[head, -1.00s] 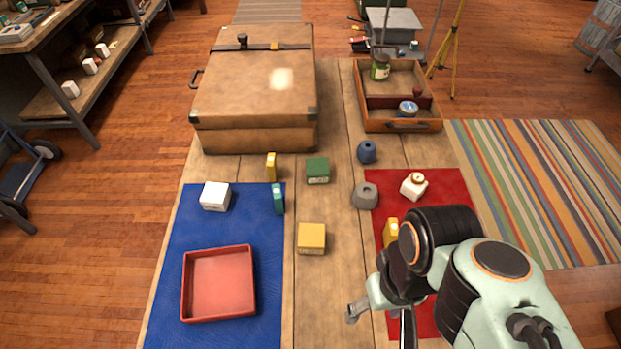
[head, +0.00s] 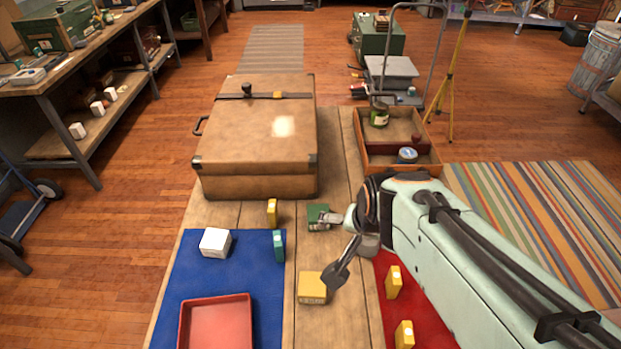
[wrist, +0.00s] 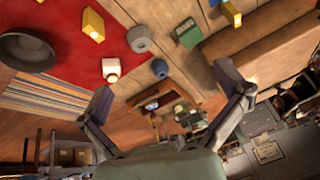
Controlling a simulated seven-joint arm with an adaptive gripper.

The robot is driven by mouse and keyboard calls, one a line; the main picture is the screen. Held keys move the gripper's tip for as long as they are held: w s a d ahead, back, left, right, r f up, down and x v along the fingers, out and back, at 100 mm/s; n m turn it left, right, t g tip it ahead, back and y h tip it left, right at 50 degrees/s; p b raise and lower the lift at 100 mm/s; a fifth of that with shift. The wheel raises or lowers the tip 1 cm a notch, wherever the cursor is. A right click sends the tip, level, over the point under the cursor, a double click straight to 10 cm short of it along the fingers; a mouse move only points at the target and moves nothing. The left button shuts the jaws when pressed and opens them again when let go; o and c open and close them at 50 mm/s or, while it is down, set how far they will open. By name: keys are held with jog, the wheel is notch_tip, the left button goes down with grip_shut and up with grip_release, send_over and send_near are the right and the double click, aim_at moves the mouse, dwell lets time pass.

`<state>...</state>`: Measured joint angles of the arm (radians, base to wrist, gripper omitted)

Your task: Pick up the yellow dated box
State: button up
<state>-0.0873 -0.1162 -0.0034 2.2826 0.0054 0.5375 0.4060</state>
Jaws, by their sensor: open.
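Several yellow boxes show in the head view, and I cannot read a date on any. A squat one (head: 312,287) lies on bare wood between the mats. A thin one (head: 271,212) stands by the suitcase. Two more, an upper one (head: 393,281) and a lower one (head: 404,335), stand on the red mat. My gripper (head: 337,246) is open and empty above the middle of the table. In the head view one finger overlaps the green box (head: 318,216) and the other reaches beside the squat yellow box. The wrist view shows a yellow box (wrist: 93,24) on the red mat.
A large brown suitcase (head: 258,140) and an open wooden case (head: 428,155) stand at the back. A white box (head: 215,242), a teal box (head: 279,245) and a red tray (head: 216,305) are on the blue mat (head: 190,278). A grey object (head: 368,245) is partly behind my arm.

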send_over(312, 285)
jog(key=w+d, duration=0.2)
jog(key=d, duration=0.2)
notch_tip(312, 285, down, 7)
jog(key=a+f+g, duration=0.1)
jog(key=f, duration=0.3)
jog(key=s+a+f+n+g, duration=0.1)
jog(key=f, duration=0.3)
jog(key=s+a+f+g, duration=0.1)
jog(key=a+f, duration=0.1)
jog(key=f, duration=0.2)
jog(key=shift+s+n+g+h, duration=0.25)
jog(key=shift+n+g+h, duration=0.05)
jog(key=shift+h, duration=0.1)
jog(key=f, duration=0.6)
jog(key=shift+w, duration=0.4)
jog(key=shift+c, duration=0.4)
jog(key=c, duration=1.2)
